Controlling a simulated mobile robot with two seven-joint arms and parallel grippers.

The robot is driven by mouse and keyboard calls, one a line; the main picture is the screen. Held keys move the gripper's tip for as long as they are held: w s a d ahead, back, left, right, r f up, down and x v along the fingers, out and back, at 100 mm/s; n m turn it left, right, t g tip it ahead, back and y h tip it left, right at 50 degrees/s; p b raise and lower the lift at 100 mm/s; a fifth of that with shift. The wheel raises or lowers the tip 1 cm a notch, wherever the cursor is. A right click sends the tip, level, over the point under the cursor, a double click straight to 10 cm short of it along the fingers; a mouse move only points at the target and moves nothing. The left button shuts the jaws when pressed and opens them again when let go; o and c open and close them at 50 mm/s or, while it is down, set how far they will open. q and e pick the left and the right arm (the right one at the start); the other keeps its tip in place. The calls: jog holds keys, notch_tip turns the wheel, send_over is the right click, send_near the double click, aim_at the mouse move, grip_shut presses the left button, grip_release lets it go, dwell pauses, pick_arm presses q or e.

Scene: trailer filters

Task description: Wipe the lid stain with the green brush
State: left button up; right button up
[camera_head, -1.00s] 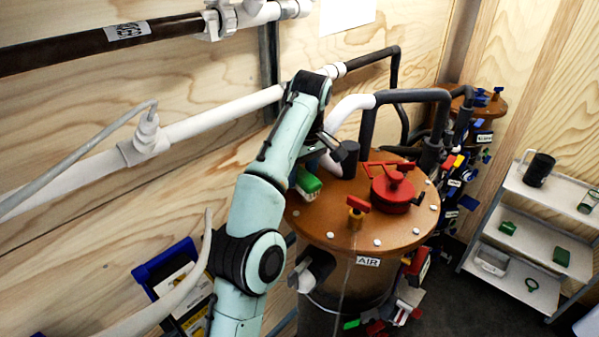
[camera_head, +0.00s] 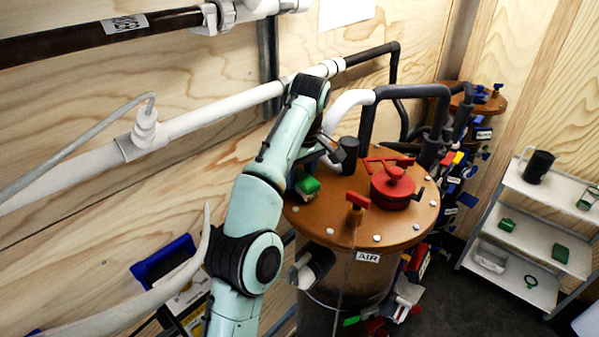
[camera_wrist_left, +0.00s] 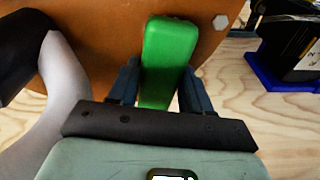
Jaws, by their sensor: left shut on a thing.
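The green brush (camera_head: 307,185) is at the left edge of the orange-brown round lid (camera_head: 340,225). The brush (camera_wrist_left: 168,58) also shows in the left wrist view, between the two fingers of my left gripper (camera_wrist_left: 160,85), which is shut on it. In the head view the gripper (camera_head: 305,172) is mostly hidden behind my arm. The lid (camera_wrist_left: 105,30) lies below the brush in the wrist view; I cannot tell whether the bristles touch it. No stain can be made out. My right gripper is not in view.
On the lid stand a red cap with a handle (camera_head: 393,188), a small red-handled valve (camera_head: 356,203) and a dark pipe stub (camera_head: 348,155). A white pipe (camera_head: 345,110) curves close behind my gripper. A shelf (camera_head: 530,210) with green items stands at the right.

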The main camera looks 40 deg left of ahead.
aim_at(312, 181)
pick_arm(q)
jog(key=shift+f, duration=0.3)
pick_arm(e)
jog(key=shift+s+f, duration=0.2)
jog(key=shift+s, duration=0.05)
pick_arm(q)
jog(key=shift+s+d+r+b, duration=0.1)
jog(key=shift+s+d+b, duration=0.1)
jog(key=shift+d, duration=0.8)
jog(key=shift+s+d+r+b, duration=0.1)
jog(key=shift+d+b, duration=0.1)
jog(key=shift+d, duration=0.8)
jog(key=shift+w+f, duration=0.1)
jog(key=shift+f, duration=0.05)
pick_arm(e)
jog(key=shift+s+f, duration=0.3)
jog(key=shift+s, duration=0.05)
pick_arm(q)
jog(key=shift+a, duration=0.1)
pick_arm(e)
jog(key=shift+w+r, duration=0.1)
pick_arm(q)
jog(key=shift+w+a+f+p, duration=0.15)
jog(key=shift+a+p, duration=0.45)
jog(key=shift+a, duration=1.25)
jog(key=shift+f, duration=0.2)
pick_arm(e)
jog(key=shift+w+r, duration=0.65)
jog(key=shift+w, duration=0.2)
